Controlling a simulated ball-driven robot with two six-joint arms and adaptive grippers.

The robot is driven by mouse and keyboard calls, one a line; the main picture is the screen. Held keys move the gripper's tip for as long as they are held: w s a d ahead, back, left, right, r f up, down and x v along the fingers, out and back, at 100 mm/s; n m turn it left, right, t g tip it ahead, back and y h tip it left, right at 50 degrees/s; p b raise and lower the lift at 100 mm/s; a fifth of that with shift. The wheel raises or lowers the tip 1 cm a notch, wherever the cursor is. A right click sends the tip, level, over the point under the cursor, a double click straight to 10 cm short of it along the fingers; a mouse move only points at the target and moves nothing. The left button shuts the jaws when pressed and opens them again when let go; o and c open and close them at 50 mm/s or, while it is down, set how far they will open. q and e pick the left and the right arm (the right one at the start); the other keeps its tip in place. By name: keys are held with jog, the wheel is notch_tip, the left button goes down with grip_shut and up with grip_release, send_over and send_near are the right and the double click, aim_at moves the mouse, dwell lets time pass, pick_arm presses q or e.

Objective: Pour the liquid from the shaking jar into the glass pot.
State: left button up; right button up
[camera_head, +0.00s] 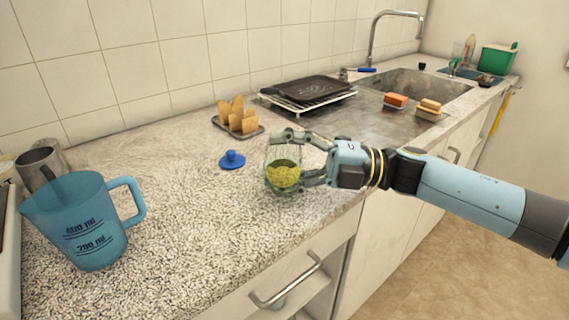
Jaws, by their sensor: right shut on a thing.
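My right gripper (308,160) comes in from the right and is shut on a clear glass jar (283,158) at the middle of the counter. The jar is upright, near the counter's front edge, and its lower part holds yellow-green contents (283,175). I cannot tell whether it touches the counter, or whether it is the shaking jar or the glass pot. A translucent blue measuring jug (78,215) with ml marks stands upright at the left, its handle towards the right. A metal cup (42,165) stands behind it. My left gripper is not in view.
A small blue lid (232,159) lies left of the jar. A rack with toast (238,119) and a dark tray on a wire rack (308,90) are farther back. The sink (410,88) is at the back right. The speckled counter between jug and jar is clear.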

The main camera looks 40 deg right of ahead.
jog(key=shift+w+d+r+m+p, duration=0.2)
jog(key=shift+r+m+p, duration=0.2)
jog(key=shift+m+p, duration=0.3)
jog(key=shift+w+d+r+m+p, duration=0.15)
jog(key=shift+r+m+p, duration=0.2)
jog(key=shift+m+p, duration=0.3)
dwell(0.6)
jog(key=shift+w+d+r+m+h+p, duration=0.15)
jog(key=shift+w+r+m+p, duration=0.15)
jog(key=shift+m+p, duration=0.45)
jog(key=shift+w+d+r+m+h+p, duration=0.1)
jog(key=shift+w+r+m+h+p, duration=0.15)
jog(key=shift+m+p, duration=0.45)
dwell(0.8)
dwell(0.9)
